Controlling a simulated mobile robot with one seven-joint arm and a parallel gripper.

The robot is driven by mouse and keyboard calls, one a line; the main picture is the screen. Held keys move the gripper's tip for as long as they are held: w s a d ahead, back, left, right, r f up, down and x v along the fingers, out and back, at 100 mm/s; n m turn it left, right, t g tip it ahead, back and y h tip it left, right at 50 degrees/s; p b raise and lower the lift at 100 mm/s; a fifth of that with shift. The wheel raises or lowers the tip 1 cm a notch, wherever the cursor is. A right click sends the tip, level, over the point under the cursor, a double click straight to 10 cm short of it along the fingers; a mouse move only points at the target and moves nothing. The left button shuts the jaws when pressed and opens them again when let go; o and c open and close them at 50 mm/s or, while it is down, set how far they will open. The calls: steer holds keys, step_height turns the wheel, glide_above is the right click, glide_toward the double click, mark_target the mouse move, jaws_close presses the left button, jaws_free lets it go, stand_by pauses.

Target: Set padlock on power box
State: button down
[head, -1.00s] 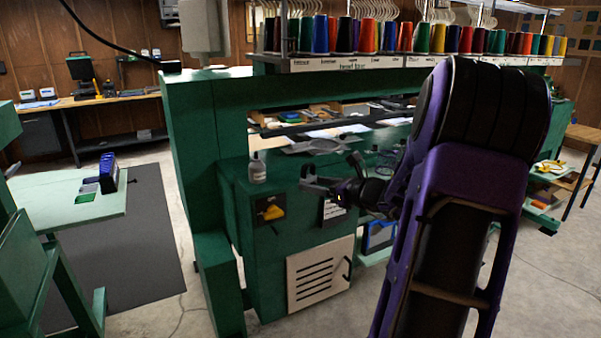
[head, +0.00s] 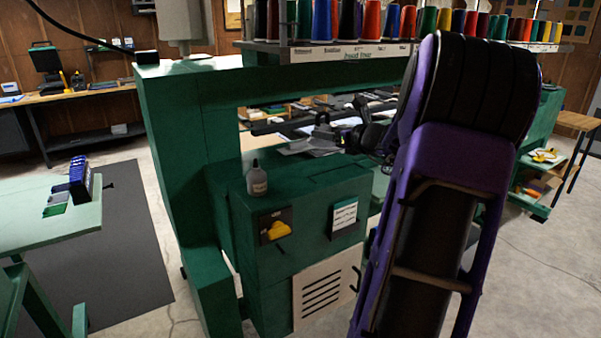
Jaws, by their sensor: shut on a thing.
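My gripper (head: 322,132) is small and dark in the head view, at the end of my purple and black arm. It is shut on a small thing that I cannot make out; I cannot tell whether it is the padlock. The gripper shows above the back part of a green box-shaped cabinet (head: 266,296), seemingly apart from its top. The cabinet may be the power box; its front has a dark panel with a yellow mark (head: 276,228), a white label (head: 344,217) and a slotted pale vent (head: 322,292). No padlock can be told apart elsewhere.
A clear bottle (head: 257,180) stands on the cabinet top near its left edge. A green post (head: 172,150) rises at the left, and a rack of thread cones (head: 322,20) runs above. A green table (head: 40,225) stands at the left. The cabinet top's front is clear.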

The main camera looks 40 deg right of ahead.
mark_target(327, 175)
step_height(327, 175, down, 10)
steer(key=shift+r+b, duration=0.1)
steer(key=shift+b, duration=0.9)
steer(key=shift+f, duration=0.25)
steer(key=shift+c, duration=1)
jaws_free()
steer(key=shift+r, duration=0.15)
steer(key=shift+s+r, duration=0.15)
steer(key=v, duration=1.1)
steer(key=shift+s+p, duration=0.35)
steer(key=shift+p, duration=0.05)
